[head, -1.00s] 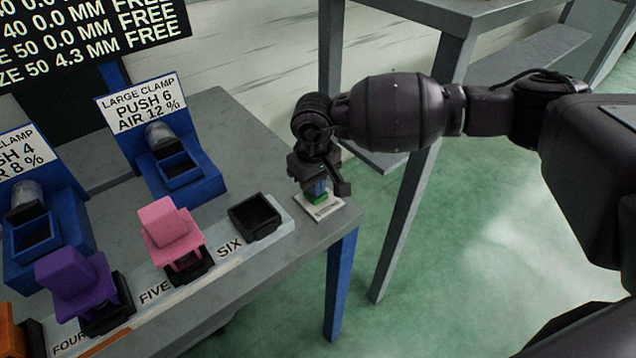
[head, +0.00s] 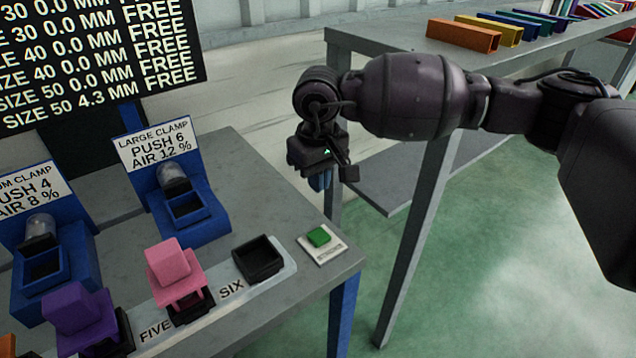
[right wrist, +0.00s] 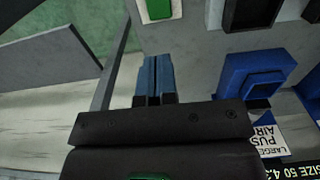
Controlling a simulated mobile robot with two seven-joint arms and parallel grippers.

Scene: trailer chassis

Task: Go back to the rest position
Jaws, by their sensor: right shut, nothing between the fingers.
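My right gripper (head: 320,182) is up in the air, just beyond the far right edge of the grey bench (head: 262,150) in the head view. Its blue fingers point down and are closed together with nothing between them; they also show in the right wrist view (right wrist: 155,76). A green button (head: 319,236) on a white plate sits on the bench corner, below and apart from the fingers. It also shows at the top of the right wrist view (right wrist: 158,9). My left gripper is not in view.
A black empty tray (head: 258,259) marked SIX, a pink piece (head: 173,272) and a purple piece (head: 80,315) stand along the bench front. Blue clamp (head: 190,208) is at the back. A grey rack (head: 400,50) with coloured bars (head: 464,36) stands behind my right arm.

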